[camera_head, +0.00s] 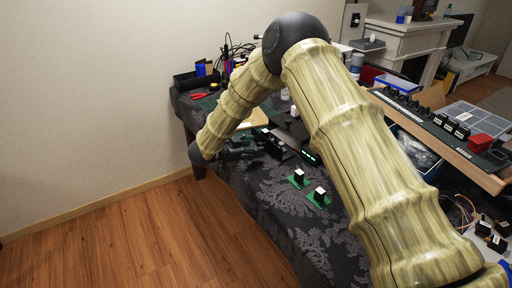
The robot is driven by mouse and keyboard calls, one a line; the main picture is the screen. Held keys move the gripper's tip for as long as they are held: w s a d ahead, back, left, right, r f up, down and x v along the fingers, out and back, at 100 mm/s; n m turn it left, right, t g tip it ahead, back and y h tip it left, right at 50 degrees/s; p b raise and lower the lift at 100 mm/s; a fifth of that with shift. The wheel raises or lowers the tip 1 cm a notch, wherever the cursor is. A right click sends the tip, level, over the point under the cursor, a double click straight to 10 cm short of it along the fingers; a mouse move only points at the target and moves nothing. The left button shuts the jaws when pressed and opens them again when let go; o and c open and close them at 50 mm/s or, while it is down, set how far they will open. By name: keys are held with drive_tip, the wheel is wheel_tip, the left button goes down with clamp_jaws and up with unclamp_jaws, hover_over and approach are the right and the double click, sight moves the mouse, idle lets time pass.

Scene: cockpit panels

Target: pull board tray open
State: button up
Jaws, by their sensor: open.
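My gripper (240,149) is at the left end of the dark patterned table, at the end of my bent arm. It is small and dark here and reads as open. Just right of it is a low black unit (285,128) with green parts, which could be the board tray; I cannot tell for sure, nor whether my gripper touches it. Two small green boards, a nearer one (319,198) and a farther one (298,180), each with a black-and-white block, lie on the cloth. My arm hides part of the table's middle.
The table (290,225) has a dark patterned cloth. A wooden-edged stand (440,140) at right carries black modules and a red box (480,143). Wires and small black blocks lie at the lower right. Tools and holders crowd the back left. The wood floor (130,235) at left is clear.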

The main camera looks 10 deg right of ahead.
drive_tip(key=v, duration=0.8)
drive_tip(key=shift+s+a+r, duration=0.15)
drive_tip(key=shift+s+a, duration=0.05)
drive_tip(key=shift+a, duration=0.1)
